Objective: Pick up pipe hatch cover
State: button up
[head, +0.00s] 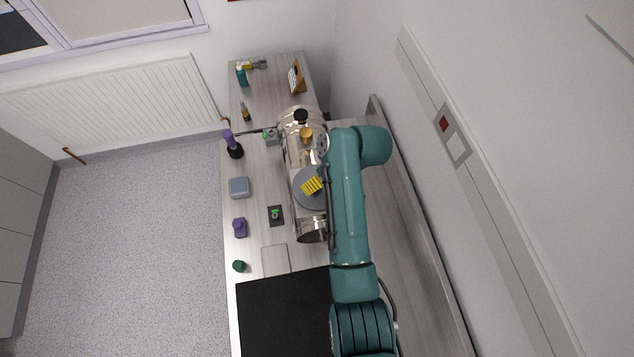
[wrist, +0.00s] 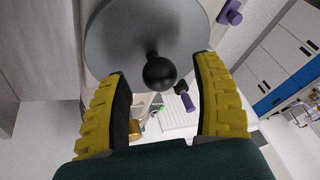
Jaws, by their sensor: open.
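The pipe hatch cover looks like a round grey disc (head: 303,201) on the side of the shiny metal burner chamber (head: 296,160). In the wrist view the grey disc (wrist: 122,38) fills the top, with a black ball knob (wrist: 160,73) on a short stem at its centre. My gripper (head: 313,185) is over the disc in the head view and hides part of it. In the wrist view its yellow fingers stand apart on either side of the knob, with visible gaps to it.
The chamber stands on a long grey bench. A blue-grey box (head: 239,187), a purple item (head: 239,227), a green item (head: 239,266) and a small dark plate (head: 276,215) lie along its left side. A black mat (head: 284,312) covers the near end. A wall runs along the right.

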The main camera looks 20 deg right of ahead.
jog(key=shift+w+a+f, duration=0.25)
jog(key=shift+f, duration=0.35)
grip_shut()
jog(key=shift+r, duration=0.1)
notch_tip(320, 180, up, 10)
jog(key=shift+b, duration=0.7)
jog(key=c, duration=0.7)
grip_release()
grip_shut()
